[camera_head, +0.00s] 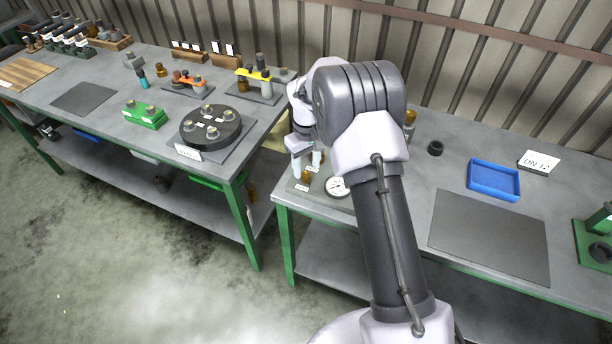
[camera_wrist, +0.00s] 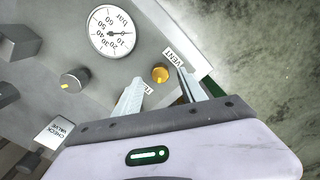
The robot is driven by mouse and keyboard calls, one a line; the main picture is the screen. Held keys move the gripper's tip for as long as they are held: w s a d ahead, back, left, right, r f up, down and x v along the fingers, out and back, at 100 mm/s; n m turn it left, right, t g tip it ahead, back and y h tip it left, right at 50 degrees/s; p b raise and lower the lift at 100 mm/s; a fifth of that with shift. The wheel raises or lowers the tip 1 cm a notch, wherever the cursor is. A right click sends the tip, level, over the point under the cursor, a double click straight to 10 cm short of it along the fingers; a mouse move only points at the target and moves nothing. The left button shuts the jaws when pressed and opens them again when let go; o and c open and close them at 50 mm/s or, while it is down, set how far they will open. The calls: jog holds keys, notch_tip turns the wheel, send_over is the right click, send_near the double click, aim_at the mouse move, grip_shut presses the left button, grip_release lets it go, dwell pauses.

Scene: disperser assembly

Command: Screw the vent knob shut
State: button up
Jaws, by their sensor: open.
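The vent knob (camera_wrist: 160,73) is a small round yellow-amber knob on a grey panel in the wrist view, beside the label "VENT" (camera_wrist: 173,57). My gripper (camera_wrist: 162,76) is open, with one pale finger on each side of the knob as seen from the wrist. I cannot tell whether the fingertips touch it or how far above it they stand. In the head view my gripper (camera_head: 307,160) points down over the left end of the right table, and my arm hides much of the panel.
A round pressure gauge (camera_wrist: 111,31) sits beside the vent knob. A grey knob with a yellow mark (camera_wrist: 75,79) and a "CHECK VALVE" label (camera_wrist: 55,131) are on the same panel. On the right table, a blue tray (camera_head: 495,180) and a dark mat (camera_head: 490,236) lie to the right.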

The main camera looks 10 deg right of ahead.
aim_at(306, 174)
notch_tip(306, 174, down, 4)
jog(key=shift+w+r, duration=0.1)
jog(key=shift+r, duration=0.15)
grip_shut()
jog(key=shift+m+b, duration=0.3)
jog(key=shift+m, duration=0.1)
jog(key=m, duration=0.5)
jog(key=shift+m+b, duration=0.4)
jog(key=m+b, duration=0.1)
jog(key=m, duration=0.5)
jog(key=shift+m, duration=0.3)
